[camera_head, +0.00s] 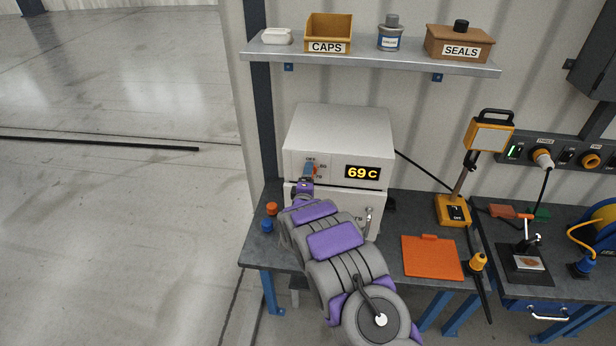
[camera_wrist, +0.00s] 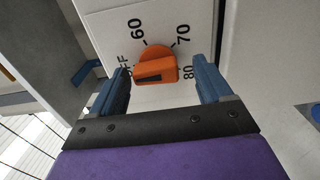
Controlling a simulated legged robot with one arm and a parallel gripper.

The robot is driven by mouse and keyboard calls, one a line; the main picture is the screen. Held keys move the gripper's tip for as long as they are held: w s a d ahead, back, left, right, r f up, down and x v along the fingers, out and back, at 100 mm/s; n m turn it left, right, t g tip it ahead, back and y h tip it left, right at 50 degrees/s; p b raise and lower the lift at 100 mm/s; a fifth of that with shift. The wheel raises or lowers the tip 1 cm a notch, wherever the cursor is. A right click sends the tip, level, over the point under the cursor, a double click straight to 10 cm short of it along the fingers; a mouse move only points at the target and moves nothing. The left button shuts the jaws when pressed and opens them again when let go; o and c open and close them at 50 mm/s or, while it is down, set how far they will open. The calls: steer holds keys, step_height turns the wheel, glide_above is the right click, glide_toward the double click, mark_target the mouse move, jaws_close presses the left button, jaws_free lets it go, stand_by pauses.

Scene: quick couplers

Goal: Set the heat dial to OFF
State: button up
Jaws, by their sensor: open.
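The heat dial (camera_wrist: 158,62) is an orange knob on the white front panel of the heater box (camera_head: 340,130). In the wrist view its printed marks OFF, 60, 70 and 80 run around it. I cannot tell for certain which mark the knob points to. My gripper (camera_wrist: 161,68) is open, with one blue finger on each side of the knob. A small gap seems to show between the knob and each finger. In the head view my gripper (camera_head: 307,171) is at the panel and mostly hides the dial. The box's display (camera_head: 363,172) reads 69 C.
The box stands on a dark bench (camera_head: 400,205) below a shelf (camera_head: 370,62) holding bins and a jar. Small orange (camera_head: 271,208) and blue (camera_head: 267,225) couplers lie left of my arm. An orange board (camera_head: 431,258) and a yellow lamp (camera_head: 453,210) are to the right.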

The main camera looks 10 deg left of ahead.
steer(key=s+a+b, duration=0.1)
steer(key=s+b, duration=0.1)
steer(key=s, duration=1.4)
steer(key=shift+s, duration=0.15)
steer(key=s+d+m+g+b, duration=0.5)
steer(key=s+d, duration=0.3)
steer(key=s, duration=0.7)
steer(key=s+d+m+g+b, duration=0.6)
steer(key=s+d+m+g, duration=0.1)
steer(key=s, duration=0.8)
steer(key=s+d+m+g+b, duration=0.5)
steer(key=s+d+g, duration=0.2)
steer(key=s, duration=0.9)
steer(key=shift+d+f+m+g+y+b, duration=0.3)
steer(key=shift+d+m+g+b, duration=0.1)
steer(key=shift+d, duration=0.4)
